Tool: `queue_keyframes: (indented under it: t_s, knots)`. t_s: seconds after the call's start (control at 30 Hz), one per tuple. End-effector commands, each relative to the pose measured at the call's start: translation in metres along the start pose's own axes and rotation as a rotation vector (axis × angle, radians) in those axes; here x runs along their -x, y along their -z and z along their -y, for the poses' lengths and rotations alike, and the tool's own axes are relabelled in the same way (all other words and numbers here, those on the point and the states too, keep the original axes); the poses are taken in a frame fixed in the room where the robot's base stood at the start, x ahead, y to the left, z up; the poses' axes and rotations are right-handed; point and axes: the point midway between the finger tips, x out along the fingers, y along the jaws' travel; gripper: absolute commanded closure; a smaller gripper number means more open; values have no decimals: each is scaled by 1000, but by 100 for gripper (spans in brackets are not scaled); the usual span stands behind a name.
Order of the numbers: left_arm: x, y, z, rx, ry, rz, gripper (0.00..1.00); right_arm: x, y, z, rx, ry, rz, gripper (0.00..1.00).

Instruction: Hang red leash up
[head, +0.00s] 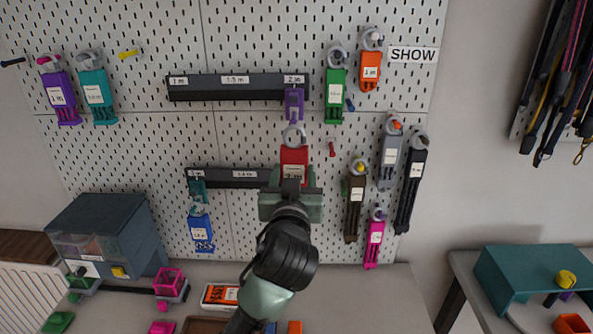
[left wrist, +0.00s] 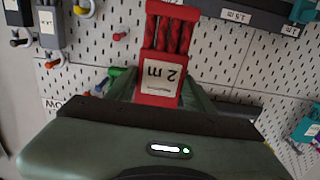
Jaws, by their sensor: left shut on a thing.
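The red leash (head: 294,157) is a red holder with a white "2 m" label and a grey ring at its top. It is in front of the pegboard (head: 120,140), below the upper dark rail (head: 238,87). My left gripper (head: 291,186) is shut on its lower part. In the left wrist view the red leash (left wrist: 168,35) appears upside down between the green fingers (left wrist: 160,98). A small red peg (head: 331,147) sticks out to the right of the leash, apart from it. My right gripper is not in view.
Green (head: 335,96), orange (head: 370,71) and purple (head: 294,103) leashes hang above and around. Grey (head: 389,157), black (head: 411,190), olive (head: 355,210) and pink (head: 374,245) ones hang to the right. A lower rail (head: 237,178) and a blue leash (head: 201,233) are left.

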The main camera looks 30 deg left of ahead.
Motion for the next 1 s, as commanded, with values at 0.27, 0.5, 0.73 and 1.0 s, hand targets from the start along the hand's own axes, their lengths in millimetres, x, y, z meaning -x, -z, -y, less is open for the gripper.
queue_keyframes:
  t_s: [0.27,0.5,0.73,1.0]
  knots:
    - [-9,0,1,-2,4,-4,96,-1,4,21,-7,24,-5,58]
    - [-26,0,1,-3,4,-3,96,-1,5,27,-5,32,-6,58]
    - [-42,0,0,-2,3,-2,96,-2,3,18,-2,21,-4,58]
    - [-61,0,1,-1,4,-2,96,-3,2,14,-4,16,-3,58]
